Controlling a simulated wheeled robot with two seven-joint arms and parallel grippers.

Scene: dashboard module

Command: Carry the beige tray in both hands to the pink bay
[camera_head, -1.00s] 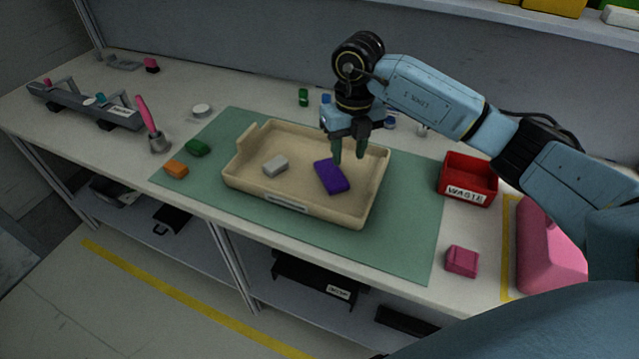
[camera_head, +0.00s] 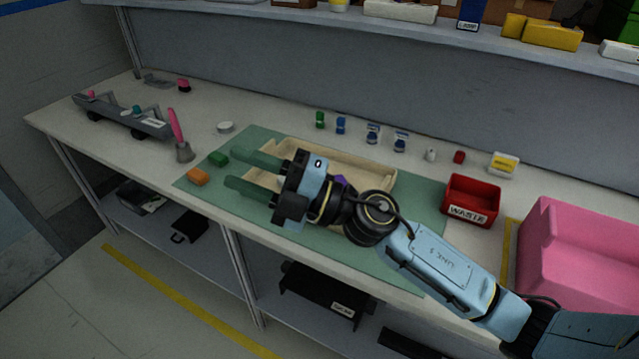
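The beige tray (camera_head: 350,158) sits on the green mat (camera_head: 425,218) on the bench. My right arm crosses in front of it and hides much of it. A sliver of a purple block (camera_head: 339,181) shows inside it. My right gripper (camera_head: 243,171) is over the tray's left end, fingers pointing left, spread apart with nothing between them. I cannot tell whether it touches the tray. A large pink form (camera_head: 570,255) stands at the right end of the bench, behind a yellow tape line; it may be the pink bay. My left gripper is out of view.
A red waste bin (camera_head: 471,200) stands right of the mat. Orange (camera_head: 198,177) and green (camera_head: 218,159) blocks lie at the mat's left edge. A bell-like tool with a pink handle (camera_head: 178,135) stands farther left. Several small items line the back.

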